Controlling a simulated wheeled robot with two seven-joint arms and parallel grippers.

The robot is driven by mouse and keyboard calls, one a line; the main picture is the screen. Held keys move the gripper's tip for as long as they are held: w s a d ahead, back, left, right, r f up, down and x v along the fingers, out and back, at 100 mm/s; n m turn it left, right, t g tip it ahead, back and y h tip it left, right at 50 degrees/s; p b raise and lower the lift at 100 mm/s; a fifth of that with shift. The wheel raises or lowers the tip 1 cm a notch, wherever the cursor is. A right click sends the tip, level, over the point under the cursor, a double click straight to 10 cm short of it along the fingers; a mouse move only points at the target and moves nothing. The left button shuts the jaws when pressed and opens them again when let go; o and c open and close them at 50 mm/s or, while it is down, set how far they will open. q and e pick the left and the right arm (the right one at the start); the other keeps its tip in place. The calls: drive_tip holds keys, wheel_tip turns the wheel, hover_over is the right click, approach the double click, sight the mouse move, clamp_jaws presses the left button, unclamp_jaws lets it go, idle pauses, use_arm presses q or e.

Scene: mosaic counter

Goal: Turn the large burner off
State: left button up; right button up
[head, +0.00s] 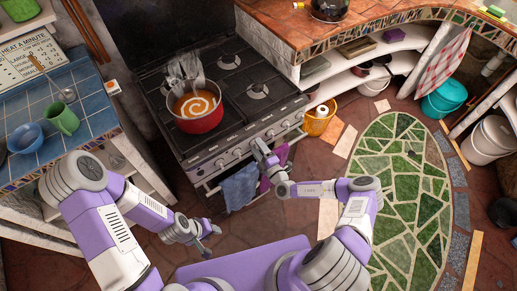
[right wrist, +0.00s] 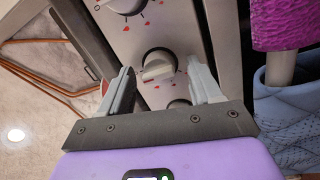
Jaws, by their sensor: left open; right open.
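The stove (head: 219,75) stands against the wall, with a row of white knobs (head: 248,147) on its front panel. My right gripper (head: 264,151) is at the right half of this panel. In the right wrist view, my open right gripper (right wrist: 160,80) faces a knob (right wrist: 159,65), which lies between and just beyond the fingertips; contact cannot be told. A second knob (right wrist: 122,4) shows at the top edge, and a third (right wrist: 179,103) is partly hidden by the gripper. No flame is visible; which burner is the large one cannot be told. My left gripper (head: 208,235) is open and empty, low before the stove.
A blue towel (head: 240,187) and a purple cloth (head: 279,156) hang at the oven front. Counters flank the stove.

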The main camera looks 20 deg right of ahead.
drive_tip(key=v, duration=0.7)
drive_tip(key=shift+s+p, duration=0.3)
drive_tip(key=shift+p, duration=0.15)
